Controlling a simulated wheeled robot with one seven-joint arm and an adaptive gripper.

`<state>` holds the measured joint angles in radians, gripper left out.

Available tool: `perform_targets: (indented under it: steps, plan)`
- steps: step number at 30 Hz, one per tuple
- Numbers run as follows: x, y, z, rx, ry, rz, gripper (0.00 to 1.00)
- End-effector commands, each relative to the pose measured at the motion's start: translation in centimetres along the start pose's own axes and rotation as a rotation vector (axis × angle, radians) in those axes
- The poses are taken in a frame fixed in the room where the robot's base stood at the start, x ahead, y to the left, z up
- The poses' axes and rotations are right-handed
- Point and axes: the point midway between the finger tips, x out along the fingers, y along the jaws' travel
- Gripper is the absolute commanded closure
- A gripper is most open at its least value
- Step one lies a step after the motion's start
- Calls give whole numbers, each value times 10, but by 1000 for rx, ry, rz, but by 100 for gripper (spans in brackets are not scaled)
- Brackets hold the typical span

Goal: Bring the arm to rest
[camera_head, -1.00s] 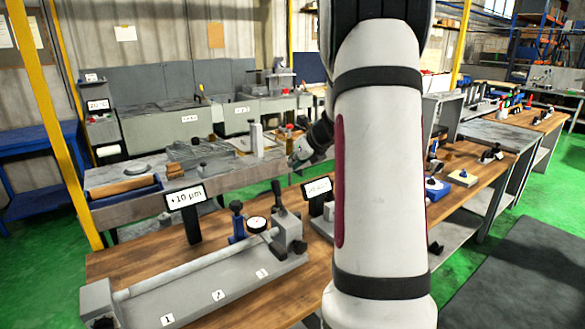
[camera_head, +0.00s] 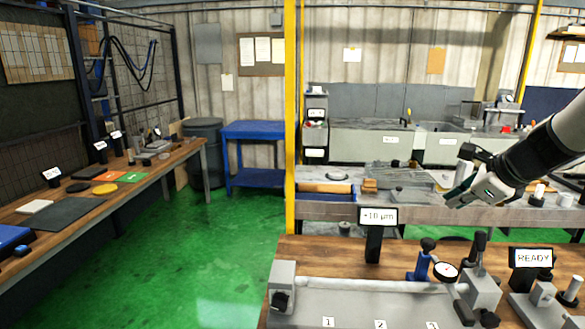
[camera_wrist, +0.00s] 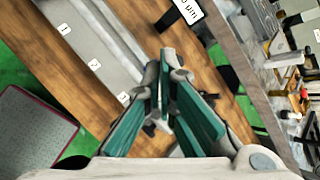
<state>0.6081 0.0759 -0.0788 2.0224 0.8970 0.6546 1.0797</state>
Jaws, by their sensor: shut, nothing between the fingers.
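My gripper (camera_head: 457,196) shows at the right in the head view, at the end of my arm, which comes in from the right edge. It is in the air above the wooden bench, and its fingers point left and down. In the wrist view the green-padded fingers of my gripper (camera_wrist: 163,110) reach toward the middle and come together at their tips, with nothing held. Below them in the wrist view are the bench top (camera_wrist: 215,75) and the grey measuring fixture (camera_wrist: 85,45).
The fixture (camera_head: 350,310) carries a "+10 µm" display (camera_head: 377,216) and a dial gauge (camera_head: 445,271). A "READY" display (camera_head: 531,258) stands to its right. The grinder (camera_head: 400,175) is behind. A side bench (camera_head: 150,178) is at the left, with open green floor (camera_head: 190,255) between.

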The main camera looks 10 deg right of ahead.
Motion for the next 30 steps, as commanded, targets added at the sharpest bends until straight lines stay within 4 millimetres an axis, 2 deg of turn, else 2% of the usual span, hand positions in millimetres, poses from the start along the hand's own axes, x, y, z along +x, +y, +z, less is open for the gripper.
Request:
perform_targets:
  steps: [1,3,6,10,15,18,22,25,30]
  plan:
    - [-12,26,26,-165,-13,33,100]
    - [-28,63,49,-402,-22,80,100]
    - [-51,114,71,-739,-38,140,100]
    - [-83,177,83,-1178,-60,205,100]
    - [-121,243,72,-1733,-77,270,100]
    - [-138,269,59,-2007,-77,297,100]
    - [-151,287,43,-2255,-67,320,100]
    - [-156,292,36,-2355,-61,330,100]
    - [-157,294,33,-2395,-57,337,100]
